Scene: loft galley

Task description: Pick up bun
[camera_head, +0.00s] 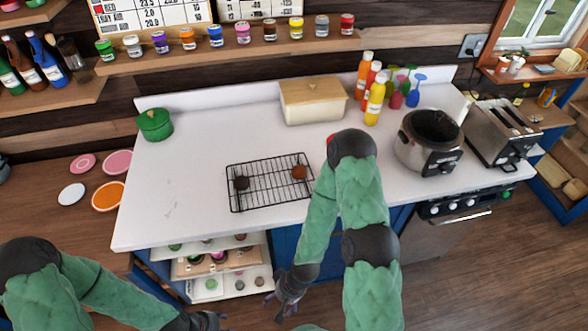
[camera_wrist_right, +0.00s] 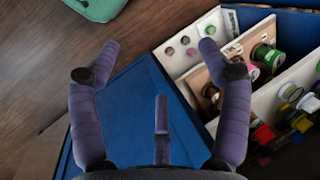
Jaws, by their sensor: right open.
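A round brown-orange item that looks like a bun (camera_head: 299,172) sits at the right end of a black wire rack (camera_head: 262,194) on the white counter. A darker round item (camera_head: 241,183), too small to name surely, sits at the rack's left end. My right gripper (camera_head: 281,308) hangs in front of the counter, below its front edge and well apart from the rack. In the right wrist view its purple fingers (camera_wrist_right: 160,95) are spread and empty. My left gripper (camera_head: 207,321) shows partly at the bottom edge; its finger opening is unclear.
Open drawers (camera_head: 225,262) with jars stick out below the counter, near my right gripper; the wrist view shows them too (camera_wrist_right: 235,70). A bread box (camera_head: 313,101), bottles (camera_head: 375,98), a pot (camera_head: 428,142) and a green lidded pot (camera_head: 155,124) stand on the counter.

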